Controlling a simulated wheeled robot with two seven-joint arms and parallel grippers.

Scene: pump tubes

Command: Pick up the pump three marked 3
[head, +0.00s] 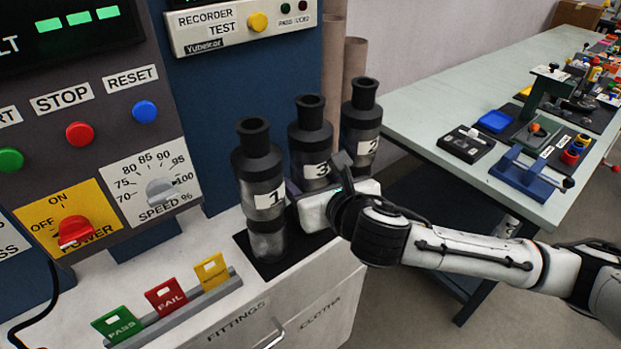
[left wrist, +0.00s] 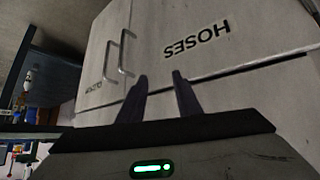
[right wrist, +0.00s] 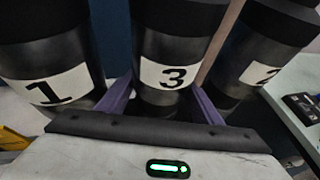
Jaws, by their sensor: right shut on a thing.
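Pump three (head: 311,138) is a dark tube with a black neck and a white label "3". It stands between pump one (head: 262,180) and pump two (head: 361,125) on the cabinet top. My right gripper (right wrist: 162,100) is shut on pump three, with a purple finger on each side of its lower body, below the label. The right arm hides pump three's base in the head view. Pump three (right wrist: 172,50) looks upright. My left gripper (left wrist: 161,78) is open and empty, facing the cabinet doors marked "HOSES"; it is not in the head view.
Pumps one (right wrist: 50,60) and two (right wrist: 262,60) stand close on both sides of my right fingers. A control panel (head: 90,120) rises at the left. Pass and fail tags (head: 165,297) sit at the front edge. A bench (head: 450,105) with tools stands at the right.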

